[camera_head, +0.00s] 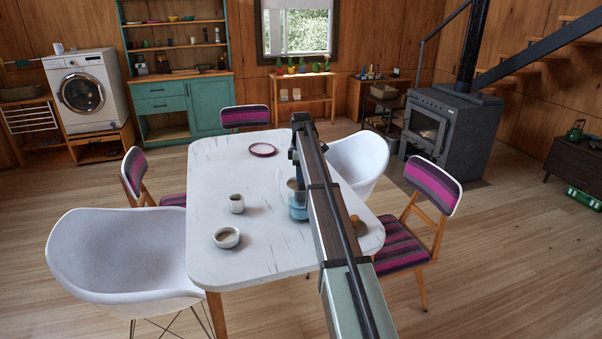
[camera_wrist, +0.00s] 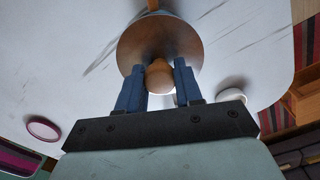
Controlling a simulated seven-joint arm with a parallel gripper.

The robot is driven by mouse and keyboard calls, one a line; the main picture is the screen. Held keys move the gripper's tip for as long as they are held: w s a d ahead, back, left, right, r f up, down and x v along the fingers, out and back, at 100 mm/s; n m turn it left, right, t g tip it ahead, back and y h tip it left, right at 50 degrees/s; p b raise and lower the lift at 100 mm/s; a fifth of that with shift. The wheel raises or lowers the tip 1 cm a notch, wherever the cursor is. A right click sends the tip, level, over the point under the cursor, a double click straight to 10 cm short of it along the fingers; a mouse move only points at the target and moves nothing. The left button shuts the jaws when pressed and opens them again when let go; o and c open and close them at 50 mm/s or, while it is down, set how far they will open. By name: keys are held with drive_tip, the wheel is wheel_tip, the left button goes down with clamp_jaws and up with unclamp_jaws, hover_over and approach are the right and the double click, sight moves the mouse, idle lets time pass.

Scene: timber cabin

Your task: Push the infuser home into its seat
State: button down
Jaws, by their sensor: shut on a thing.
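The infuser (camera_wrist: 150,42) shows in the wrist view as a round brown disc with a wooden knob (camera_wrist: 160,78). My gripper (camera_wrist: 159,72) has its two blue fingers shut on the knob, one on each side. In the head view, the infuser's brown top (camera_head: 292,184) shows at the mouth of a clear bluish glass vessel (camera_head: 298,212) on the table. My arm covers the vessel's right side. The disc hides the vessel and seat in the wrist view, so I cannot tell how deep the infuser sits.
The white table (camera_head: 215,165) holds a small jug (camera_head: 236,204), a bowl (camera_head: 226,238) and a red-rimmed plate (camera_head: 262,150) left of the vessel. A brown object (camera_head: 357,224) lies right of my arm. Chairs surround the table. The table's left part has free room.

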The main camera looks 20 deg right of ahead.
drive_tip(key=shift+f, duration=2.4)
drive_tip(key=c, duration=0.7)
unclamp_jaws()
drive_tip(key=shift+o, duration=0.2)
wheel_tip(320, 180, up, 14)
drive_tip(key=shift+f, duration=0.15)
